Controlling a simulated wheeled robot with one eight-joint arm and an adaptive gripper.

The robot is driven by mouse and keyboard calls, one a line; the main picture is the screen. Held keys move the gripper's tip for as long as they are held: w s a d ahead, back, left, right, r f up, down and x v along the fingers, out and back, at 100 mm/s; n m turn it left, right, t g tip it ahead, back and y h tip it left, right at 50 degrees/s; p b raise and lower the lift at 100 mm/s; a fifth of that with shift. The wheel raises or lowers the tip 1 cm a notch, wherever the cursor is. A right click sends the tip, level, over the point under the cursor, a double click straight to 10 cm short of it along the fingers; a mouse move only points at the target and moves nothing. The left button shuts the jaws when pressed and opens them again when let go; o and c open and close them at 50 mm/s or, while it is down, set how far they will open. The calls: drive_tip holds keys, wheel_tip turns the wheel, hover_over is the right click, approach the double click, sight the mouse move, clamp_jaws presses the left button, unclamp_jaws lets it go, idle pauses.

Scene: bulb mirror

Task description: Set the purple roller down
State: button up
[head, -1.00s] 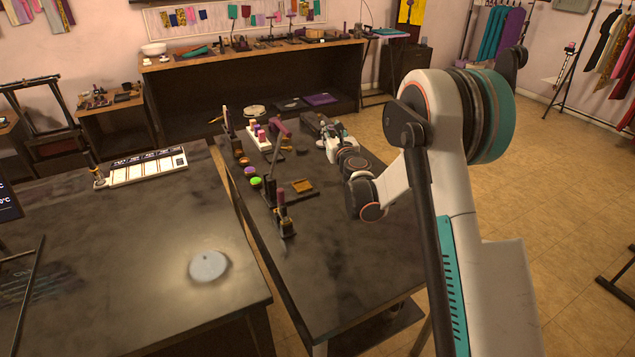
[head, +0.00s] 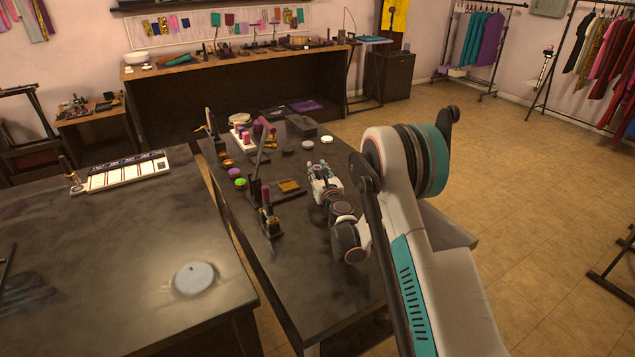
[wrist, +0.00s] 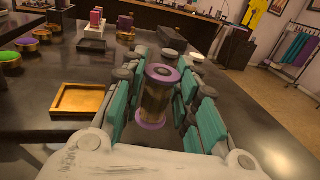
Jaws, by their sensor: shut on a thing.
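The purple roller (wrist: 157,98) stands roughly upright in the wrist view, with purple ends and a dull gold-brown middle. My gripper (wrist: 160,92) is shut on it, with teal-padded fingers on both sides. In the head view my gripper (head: 320,172) is over the right part of the dark narrow table (head: 310,250), and the roller shows only as a small purple spot between the fingers. I cannot tell whether its lower end touches the tabletop.
A shallow wooden tray (wrist: 80,99) lies left of the roller. Pale discs (head: 327,139) and a dark box (head: 301,127) are beyond my gripper. A stand with a dark-red-topped piece (head: 267,212) is to the left. The near tabletop is clear.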

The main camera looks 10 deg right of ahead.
drive_tip(key=shift+f+b, duration=0.5)
drive_tip(key=shift+f, duration=1.15)
drive_tip(key=shift+f, duration=0.15)
drive_tip(key=o, duration=0.9)
